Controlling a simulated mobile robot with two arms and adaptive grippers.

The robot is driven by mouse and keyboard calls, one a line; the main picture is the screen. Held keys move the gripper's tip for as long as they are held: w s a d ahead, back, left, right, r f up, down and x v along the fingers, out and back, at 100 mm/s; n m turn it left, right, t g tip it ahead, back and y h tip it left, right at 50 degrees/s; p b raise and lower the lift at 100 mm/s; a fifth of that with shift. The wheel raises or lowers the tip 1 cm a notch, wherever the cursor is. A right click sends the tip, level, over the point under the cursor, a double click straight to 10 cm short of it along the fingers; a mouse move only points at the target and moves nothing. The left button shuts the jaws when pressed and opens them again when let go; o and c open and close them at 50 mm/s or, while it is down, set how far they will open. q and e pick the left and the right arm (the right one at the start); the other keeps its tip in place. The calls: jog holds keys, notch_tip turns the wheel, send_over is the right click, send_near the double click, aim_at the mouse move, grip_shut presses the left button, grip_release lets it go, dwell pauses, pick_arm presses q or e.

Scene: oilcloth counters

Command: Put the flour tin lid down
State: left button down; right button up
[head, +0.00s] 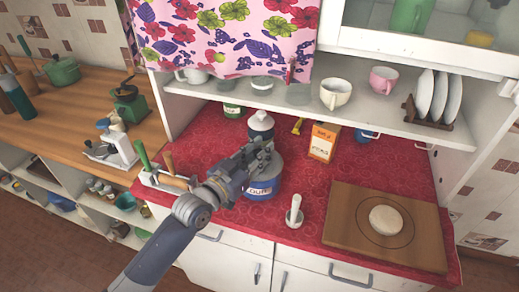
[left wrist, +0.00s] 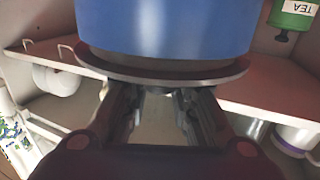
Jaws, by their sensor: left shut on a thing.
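The blue flour tin (head: 262,188) stands on the red oilcloth counter (head: 235,222), with a pale label on its front. My left gripper (head: 262,152) is above it, shut on the knob of the grey flour tin lid (head: 274,168). In the left wrist view, the lid (left wrist: 225,76) shows as a grey disc against the blue tin (left wrist: 165,25), and the fingers (left wrist: 155,100) close at its middle. I cannot tell whether the lid rests on the tin or is slightly raised. The gripper hides part of the lid in the head view. My right gripper is not in view.
A white canister (head: 261,122) stands close behind. An orange box (head: 322,142) is to the right. A white pestle-like thing (head: 294,215) stands in front, and a wooden board (head: 345,225) with dough (head: 386,219) lies to the right. A shelf (head: 300,106) overhangs the back.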

pick_arm(q)
jog(key=shift+f, duration=0.15)
jog(key=shift+f, duration=0.25)
jog(key=c, duration=1.3)
grip_release()
jog(key=shift+r, duration=0.1)
